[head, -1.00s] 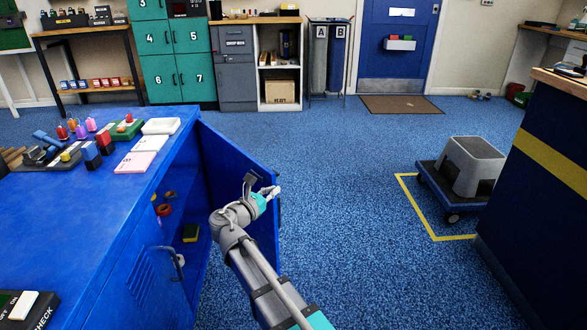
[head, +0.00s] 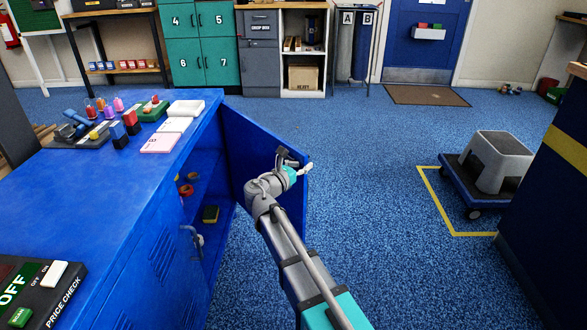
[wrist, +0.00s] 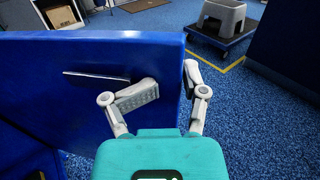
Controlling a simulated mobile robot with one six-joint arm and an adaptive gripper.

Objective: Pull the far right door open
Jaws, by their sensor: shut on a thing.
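The far right door (head: 242,142) of the blue cabinet (head: 120,205) stands swung outward, showing the open compartment behind it. In the wrist view the door (wrist: 60,88) spans the left side, with a thin slot or strip on its face. My gripper (head: 301,166) is at the door's free edge. In the wrist view my gripper (wrist: 172,82) is shut on that edge, one finger on the facing side and the other beyond the edge. The far finger's contact is partly hidden.
A yellow-and-dark block (head: 211,214) and rolls (head: 186,190) lie inside the compartment. A hooked handle (head: 196,240) shows at the compartment's near side. Open blue floor (head: 370,170) lies right of the door. A grey step stool (head: 502,160) on a dolly and a dark counter (head: 555,215) stand farther right.

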